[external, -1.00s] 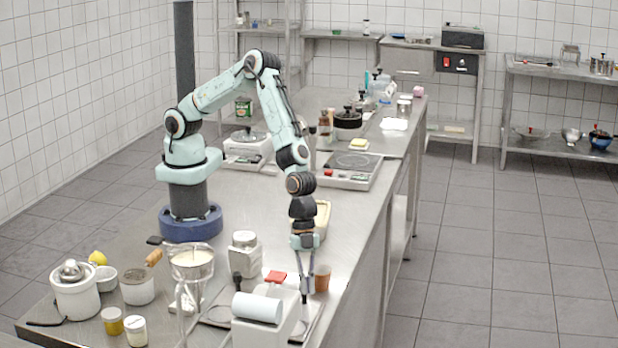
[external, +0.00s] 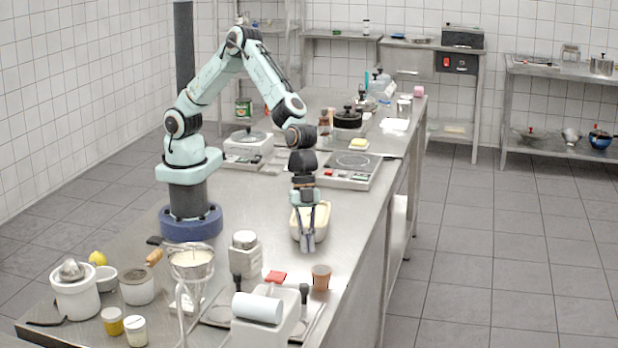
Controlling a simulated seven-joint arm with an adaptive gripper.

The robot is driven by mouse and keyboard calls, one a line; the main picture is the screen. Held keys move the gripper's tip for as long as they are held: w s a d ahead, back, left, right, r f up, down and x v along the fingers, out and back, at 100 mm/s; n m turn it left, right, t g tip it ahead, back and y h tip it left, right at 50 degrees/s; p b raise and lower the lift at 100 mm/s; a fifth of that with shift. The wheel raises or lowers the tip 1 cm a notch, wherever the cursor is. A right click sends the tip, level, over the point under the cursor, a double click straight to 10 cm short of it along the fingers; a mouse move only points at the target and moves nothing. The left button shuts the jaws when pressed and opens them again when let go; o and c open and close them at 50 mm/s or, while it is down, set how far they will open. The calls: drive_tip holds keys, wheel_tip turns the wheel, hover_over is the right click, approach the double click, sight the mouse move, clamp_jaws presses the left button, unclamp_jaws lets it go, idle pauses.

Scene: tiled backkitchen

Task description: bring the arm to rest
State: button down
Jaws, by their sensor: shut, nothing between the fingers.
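My gripper (external: 308,248) points down above the steel worktop (external: 347,215) in the external view. Its fingers are together with nothing between them. It hangs in front of a cream rectangular tub (external: 297,226), which it partly hides. I cannot tell how high the fingertips are above the worktop. My arm is bent high at the elbow and reaches forward from its base on the worktop.
A brown cup (external: 321,277) and a white device with a roll (external: 258,308) stand nearer the camera. A white-lidded jar (external: 245,254) stands left of the gripper. Behind are a hotplate (external: 350,165) and a black pot (external: 347,119).

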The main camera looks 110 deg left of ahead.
drive_tip(key=w+a+r+t, duration=0.2)
drive_tip(key=w+a+r, duration=0.15)
drive_tip(key=r, duration=0.45)
drive_tip(key=s+a+r+n+t+y, duration=0.1)
drive_tip(key=s+a+r+n, duration=0.15)
drive_tip(key=a+r, duration=0.35)
drive_tip(key=s+a+r+n+t+y, duration=0.15)
drive_tip(key=s+a+r, duration=0.25)
drive_tip(key=a, duration=0.5)
drive_tip(key=s+a+n+g+y, duration=0.2)
drive_tip(key=s+a+n, duration=0.2)
drive_tip(key=s+a, duration=0.55)
drive_tip(key=s+f+n+g, duration=0.2)
drive_tip(key=s+f+n, duration=0.1)
drive_tip(key=s, duration=0.4)
drive_tip(key=s+f+n+g, duration=0.2)
drive_tip(key=s+f, duration=0.2)
drive_tip(key=s, duration=0.3)
drive_tip(key=shift+s+a+f+n, duration=0.15)
drive_tip(key=shift+s+a+n, duration=0.1)
drive_tip(key=shift+a+n, duration=0.15)
